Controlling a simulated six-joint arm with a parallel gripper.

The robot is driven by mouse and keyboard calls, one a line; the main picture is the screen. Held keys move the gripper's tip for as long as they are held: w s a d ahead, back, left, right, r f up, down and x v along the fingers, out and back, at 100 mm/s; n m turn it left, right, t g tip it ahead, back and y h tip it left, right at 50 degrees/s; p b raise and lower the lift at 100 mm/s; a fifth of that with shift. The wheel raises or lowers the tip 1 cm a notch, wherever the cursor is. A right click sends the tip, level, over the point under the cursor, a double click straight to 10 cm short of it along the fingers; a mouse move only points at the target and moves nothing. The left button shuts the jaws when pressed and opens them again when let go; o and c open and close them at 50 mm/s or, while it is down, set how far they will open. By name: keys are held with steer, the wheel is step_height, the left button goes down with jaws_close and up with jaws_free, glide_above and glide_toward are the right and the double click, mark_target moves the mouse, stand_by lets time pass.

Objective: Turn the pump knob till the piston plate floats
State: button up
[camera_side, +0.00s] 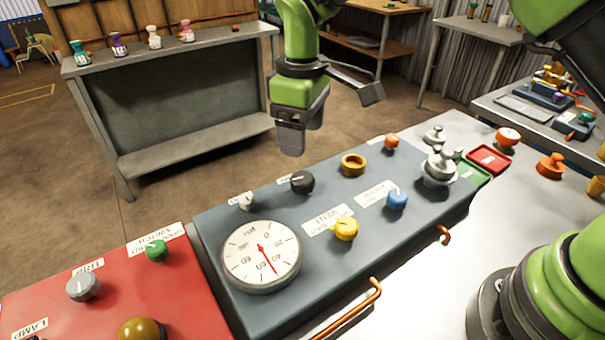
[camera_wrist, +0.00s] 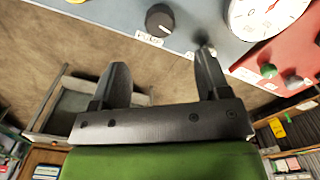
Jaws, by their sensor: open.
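The black pump knob (camera_side: 302,182) sits on the blue-grey panel (camera_side: 320,230), and its label reads PUMP in the wrist view, where the knob (camera_wrist: 160,18) shows at the top. My gripper (camera_side: 291,150) is in the air above the panel's back edge, apart from the knob. Its two fingers (camera_wrist: 163,72) are spread with nothing between them. A silver stacked piece (camera_side: 439,168), which looks like the piston plate, stands at the panel's right end; I cannot tell whether it floats. A round dial gauge (camera_side: 261,257) has a red needle pointing down and right.
A yellow vent knob (camera_side: 345,229), a blue knob (camera_side: 397,199), a brass ring (camera_side: 353,165) and an orange knob (camera_side: 391,142) share the panel. A red panel (camera_side: 120,295) lies left. A red tray (camera_side: 489,158) and orange pieces lie right. A copper pipe (camera_side: 350,310) runs along the front.

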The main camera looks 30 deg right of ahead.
mark_target(302, 177)
step_height(302, 177, down, 9)
steer(key=shift+f, duration=0.2)
stand_by(0.3)
